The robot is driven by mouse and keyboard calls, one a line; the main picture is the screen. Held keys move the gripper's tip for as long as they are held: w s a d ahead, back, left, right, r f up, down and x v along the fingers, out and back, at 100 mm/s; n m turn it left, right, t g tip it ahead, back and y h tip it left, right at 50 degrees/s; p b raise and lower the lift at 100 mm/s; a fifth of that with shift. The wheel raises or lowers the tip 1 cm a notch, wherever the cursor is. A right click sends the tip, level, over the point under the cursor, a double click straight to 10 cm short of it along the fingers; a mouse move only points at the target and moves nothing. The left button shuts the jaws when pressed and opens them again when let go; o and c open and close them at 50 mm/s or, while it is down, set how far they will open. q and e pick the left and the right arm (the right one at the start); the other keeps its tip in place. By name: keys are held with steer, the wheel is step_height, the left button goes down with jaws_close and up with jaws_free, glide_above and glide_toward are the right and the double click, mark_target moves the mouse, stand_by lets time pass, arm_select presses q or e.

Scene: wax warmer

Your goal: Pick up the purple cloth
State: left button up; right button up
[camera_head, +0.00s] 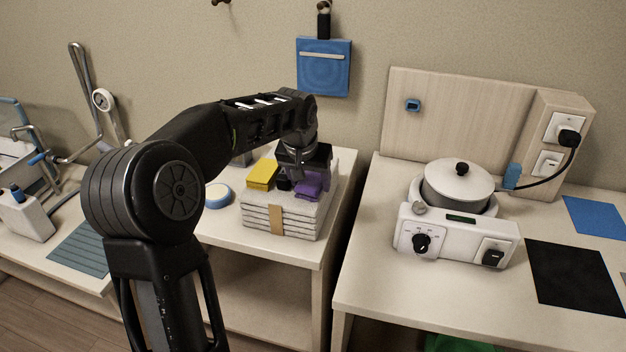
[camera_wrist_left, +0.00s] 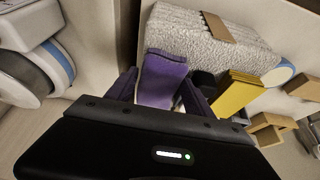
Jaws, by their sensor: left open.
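The purple cloth (camera_head: 313,184) is folded and lies on top of the stack of white towels (camera_head: 275,222). It also shows in the left wrist view (camera_wrist_left: 161,78), between the fingers. My left gripper (camera_head: 299,185) is open and points down at the cloth from above. In the left wrist view my gripper (camera_wrist_left: 160,92) has one finger on each side of the cloth. I cannot tell whether the fingers touch it. The gripper hides part of the cloth in the head view. My right gripper is not in view.
A yellow cloth (camera_head: 262,174) lies close beside the gripper on the towels, with a small black item (camera_head: 284,183) between it and the purple cloth. A round blue-and-white container (camera_head: 218,195) stands left of the towels. The wax warmer (camera_head: 458,225) is on the right table.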

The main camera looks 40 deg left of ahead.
mark_target(310, 181)
arm_select(q)
steer(key=shift+c, duration=0.5)
steer(key=c, duration=1)
steer(key=shift+r, duration=0.1)
step_height(310, 181, up, 10)
steer(key=shift+f+b, duration=0.1)
steer(key=shift+b, duration=0.2)
stand_by(0.3)
